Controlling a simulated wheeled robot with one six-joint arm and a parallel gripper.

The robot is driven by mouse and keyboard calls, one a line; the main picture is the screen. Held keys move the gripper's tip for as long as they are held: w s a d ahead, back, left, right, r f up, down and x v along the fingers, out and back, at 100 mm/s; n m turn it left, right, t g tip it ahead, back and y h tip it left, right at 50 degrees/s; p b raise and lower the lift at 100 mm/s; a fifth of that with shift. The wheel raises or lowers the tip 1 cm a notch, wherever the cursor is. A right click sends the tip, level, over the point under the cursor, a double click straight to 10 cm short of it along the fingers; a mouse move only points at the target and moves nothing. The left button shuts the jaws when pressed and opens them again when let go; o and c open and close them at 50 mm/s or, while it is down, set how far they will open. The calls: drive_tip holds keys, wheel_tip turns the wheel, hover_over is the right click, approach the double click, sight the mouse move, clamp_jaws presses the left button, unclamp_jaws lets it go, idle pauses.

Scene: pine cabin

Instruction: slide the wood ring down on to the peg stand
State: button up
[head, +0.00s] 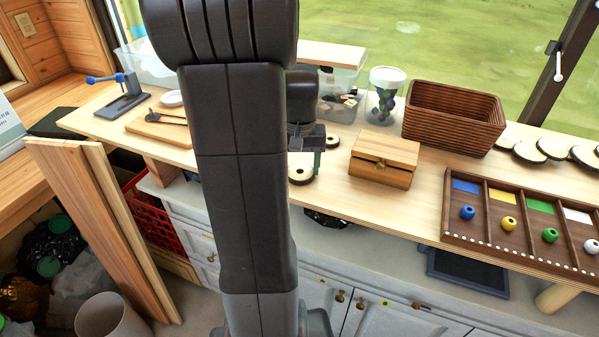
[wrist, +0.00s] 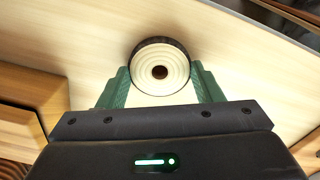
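The wood ring (wrist: 160,52) shows in the wrist view as a pale, round, grooved disc with a dark rim and a dark round centre. I cannot tell whether that centre is an open hole or a peg end. My gripper (wrist: 160,74) has its green fingers on either side of the ring, very close to its edges; contact is unclear. In the head view, my gripper (head: 318,158) is low over the table, partly hidden by my arm. A pale disc with a dark centre (head: 301,163) shows beside the finger. I cannot make out the peg stand for certain.
A wooden box (head: 385,158) stands just right of my gripper, with a wicker basket (head: 452,112) behind it. A sorting tray (head: 520,238) lies farther right. Another round slice (head: 333,140) lies behind my gripper. The table's front edge is close.

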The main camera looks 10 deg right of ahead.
drive_tip(key=c, duration=0.3)
drive_tip(key=shift+r, duration=0.15)
wheel_tip(320, 180, up, 6)
drive_tip(key=p, duration=0.5)
drive_tip(key=shift+r, duration=0.1)
